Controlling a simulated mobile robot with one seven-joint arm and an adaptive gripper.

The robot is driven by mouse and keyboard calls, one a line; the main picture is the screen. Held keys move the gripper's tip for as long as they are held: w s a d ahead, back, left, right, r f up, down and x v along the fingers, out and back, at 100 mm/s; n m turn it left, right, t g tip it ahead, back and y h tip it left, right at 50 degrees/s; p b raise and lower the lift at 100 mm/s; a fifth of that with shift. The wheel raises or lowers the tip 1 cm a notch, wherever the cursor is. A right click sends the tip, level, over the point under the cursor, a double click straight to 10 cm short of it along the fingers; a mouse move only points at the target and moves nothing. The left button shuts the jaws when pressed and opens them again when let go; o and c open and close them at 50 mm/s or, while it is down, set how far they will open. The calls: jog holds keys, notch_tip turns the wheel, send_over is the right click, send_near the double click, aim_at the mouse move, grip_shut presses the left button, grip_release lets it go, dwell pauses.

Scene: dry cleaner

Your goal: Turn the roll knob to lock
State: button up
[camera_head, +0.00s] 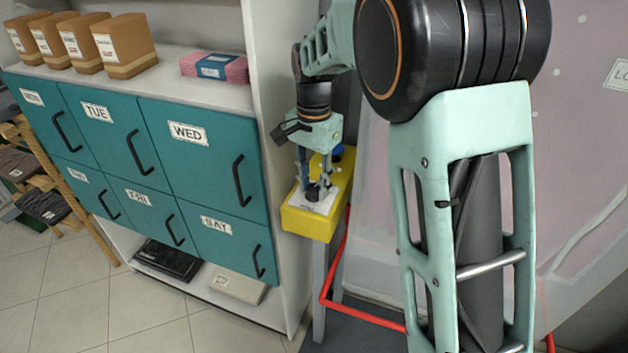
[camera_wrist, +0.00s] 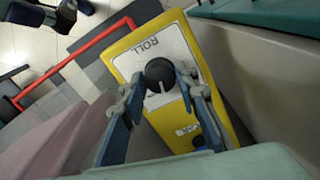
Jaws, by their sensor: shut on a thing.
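The roll knob (camera_wrist: 160,75) is round and black with a pale pointer mark, which points toward the bottom of the wrist view. It sits on a white plate with the word ROLL on a yellow control box (camera_wrist: 122,62). My gripper (camera_wrist: 161,77) has one finger on each side of the knob and is shut on it. In the head view, my gripper (camera_head: 313,186) points down at the knob (camera_head: 313,192) on top of the yellow box (camera_head: 303,222).
Teal drawers (camera_head: 205,160) marked with weekdays stand left of the box. A red rail (camera_head: 338,270) runs below and right of it. A large grey-pink machine or panel (camera_head: 590,190) stands at the right. A blue round part (camera_head: 338,151) sits behind my gripper.

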aim_at(314, 188)
jog(key=m+p, duration=0.1)
jog(key=m, duration=0.5)
dwell(0.7)
jog(key=o, duration=1.1)
jog(key=shift+o, duration=0.2)
jog(key=shift+r, duration=0.1)
notch_tip(314, 188, up, 12)
